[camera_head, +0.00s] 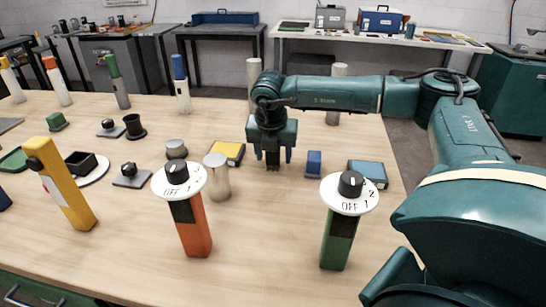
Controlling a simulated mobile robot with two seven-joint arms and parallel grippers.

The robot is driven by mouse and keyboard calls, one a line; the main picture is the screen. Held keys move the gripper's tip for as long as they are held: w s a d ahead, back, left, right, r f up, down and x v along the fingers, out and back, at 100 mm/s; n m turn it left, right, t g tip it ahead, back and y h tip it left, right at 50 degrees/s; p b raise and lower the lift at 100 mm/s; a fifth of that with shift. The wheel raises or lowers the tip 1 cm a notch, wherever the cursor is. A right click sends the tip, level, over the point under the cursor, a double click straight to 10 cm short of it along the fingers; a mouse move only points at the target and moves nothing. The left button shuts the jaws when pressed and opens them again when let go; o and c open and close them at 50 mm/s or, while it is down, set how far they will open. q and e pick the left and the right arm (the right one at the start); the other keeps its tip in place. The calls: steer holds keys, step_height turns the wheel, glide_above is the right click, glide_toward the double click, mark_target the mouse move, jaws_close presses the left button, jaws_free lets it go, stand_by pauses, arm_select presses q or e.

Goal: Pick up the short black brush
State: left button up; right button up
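My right gripper (273,156) points straight down over the middle of the table, right of the yellow block. Its two teal fingers stand apart. A small dark upright thing with a brownish lower end (272,162) shows between the fingers, with a narrow gap on each side. It may be the short black brush, but it is too small and too covered by the gripper to be sure. My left gripper is not in view.
On the wooden table (268,250), a yellow block (228,152) and grey cylinder (218,180) lie left of the gripper. A blue block (314,163) and blue box (368,173) lie right. Dial-topped orange (194,232) and green (337,244) posts stand in front.

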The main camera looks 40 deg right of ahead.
steer(key=c, duration=1)
